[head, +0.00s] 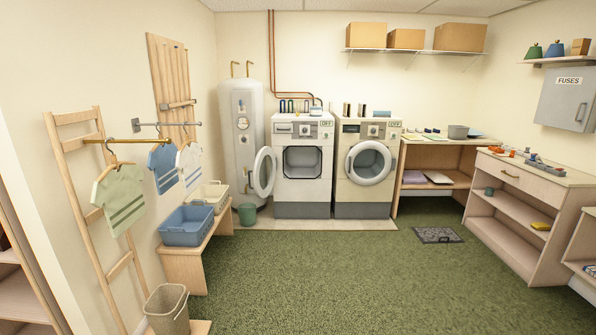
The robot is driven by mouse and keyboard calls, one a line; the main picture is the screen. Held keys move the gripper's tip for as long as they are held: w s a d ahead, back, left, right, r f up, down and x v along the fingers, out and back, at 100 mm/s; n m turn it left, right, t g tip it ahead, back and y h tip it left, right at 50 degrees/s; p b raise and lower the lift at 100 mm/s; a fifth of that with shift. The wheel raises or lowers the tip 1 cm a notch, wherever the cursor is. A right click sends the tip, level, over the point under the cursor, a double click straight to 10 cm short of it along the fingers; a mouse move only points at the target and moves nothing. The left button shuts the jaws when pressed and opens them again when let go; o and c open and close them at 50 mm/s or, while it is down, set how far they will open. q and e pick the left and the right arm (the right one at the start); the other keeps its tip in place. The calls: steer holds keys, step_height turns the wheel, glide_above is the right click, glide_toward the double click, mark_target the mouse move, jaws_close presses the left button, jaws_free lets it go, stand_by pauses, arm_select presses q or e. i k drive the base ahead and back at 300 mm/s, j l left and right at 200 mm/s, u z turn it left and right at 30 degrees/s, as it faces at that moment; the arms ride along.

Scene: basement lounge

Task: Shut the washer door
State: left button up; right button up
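Two white front-loading machines stand side by side at the back wall. The left machine (303,195) has its round door (264,172) swung open to the left, and its dark opening shows. The right machine (366,196) has its round glass door (368,163) that looks shut. Small labels on both are too small to read surely, so I cannot tell from them which is the washer. Neither of my grippers is in view.
A low bench (185,262) with a blue basket (187,226) is at the left. A water heater (241,130) stands behind the door. A floor drain (437,235) is at the right. The green carpet (330,280) in front is clear.

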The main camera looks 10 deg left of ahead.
mark_target(266, 151)
steer(key=i+u, duration=0.2)
steer(key=i, duration=1.2)
